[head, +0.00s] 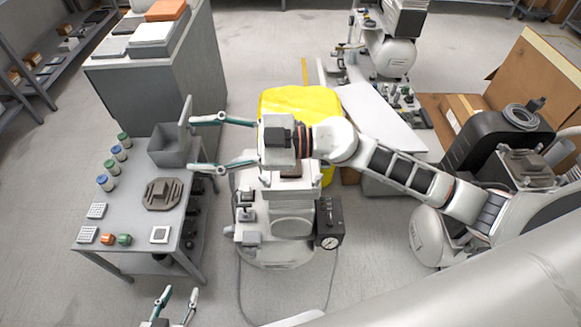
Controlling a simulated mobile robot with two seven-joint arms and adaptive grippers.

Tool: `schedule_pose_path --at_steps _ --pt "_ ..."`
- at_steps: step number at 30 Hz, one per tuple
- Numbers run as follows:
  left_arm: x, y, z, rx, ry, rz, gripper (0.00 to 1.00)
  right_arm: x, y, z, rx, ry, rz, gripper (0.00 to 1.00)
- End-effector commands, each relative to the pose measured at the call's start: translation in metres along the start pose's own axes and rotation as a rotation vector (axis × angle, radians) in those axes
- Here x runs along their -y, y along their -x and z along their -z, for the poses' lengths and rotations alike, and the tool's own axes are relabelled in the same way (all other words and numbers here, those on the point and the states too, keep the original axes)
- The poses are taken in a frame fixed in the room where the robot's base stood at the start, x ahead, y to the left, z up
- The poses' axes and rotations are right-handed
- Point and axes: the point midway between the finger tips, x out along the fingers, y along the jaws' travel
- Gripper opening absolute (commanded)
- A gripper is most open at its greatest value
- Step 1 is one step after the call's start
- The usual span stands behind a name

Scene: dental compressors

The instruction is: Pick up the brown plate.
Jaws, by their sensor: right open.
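A dark brown eight-sided plate (163,194) with raised ribs lies flat on the grey table (130,220) at the left. My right gripper (191,143) is open and empty, its two fingers spread wide and pointing left. In the picture, its fingertips are beside the grey open box (168,152), up and to the right of the plate; its height above the table is hard to tell. My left gripper (178,296) is at the bottom edge, below the table's front right corner, with its fingers apart and nothing between them.
Several small jars (119,152) line the table's left side. White grid blocks (96,211), an orange part (107,239), a green part (124,240) and a white square (160,234) lie near its front. A compressor (290,225) stands right of the table.

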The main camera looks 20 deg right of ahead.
Motion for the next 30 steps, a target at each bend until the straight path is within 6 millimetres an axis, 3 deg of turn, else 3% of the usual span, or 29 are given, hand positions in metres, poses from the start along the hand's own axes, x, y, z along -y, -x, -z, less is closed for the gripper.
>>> schedule_pose_path --at_steps 5,10,15,18,21,30 --pt "0.0 0.0 0.0 0.0 0.0 0.0 0.39 0.021 0.032 -0.071 0.317 -0.101 0.305 0.51" --pt "0.0 0.0 -0.001 0.001 -0.001 0.0 0.39 0.003 0.107 -0.141 0.735 -0.258 0.401 0.51" --pt "0.0 0.0 0.0 0.0 -0.001 0.0 0.39 -0.028 0.177 -0.176 1.053 -0.394 0.343 0.51" --pt "0.0 0.0 0.0 0.0 -0.001 0.0 0.39 -0.038 0.2 -0.183 1.147 -0.44 0.307 0.51" --pt "0.0 0.0 -0.001 0.0 -0.001 0.0 0.39 -0.039 0.207 -0.188 1.182 -0.459 0.293 0.51" --pt "0.0 -0.001 -0.001 0.0 -0.003 0.001 0.39 -0.027 0.198 -0.21 1.181 -0.46 0.293 0.51"
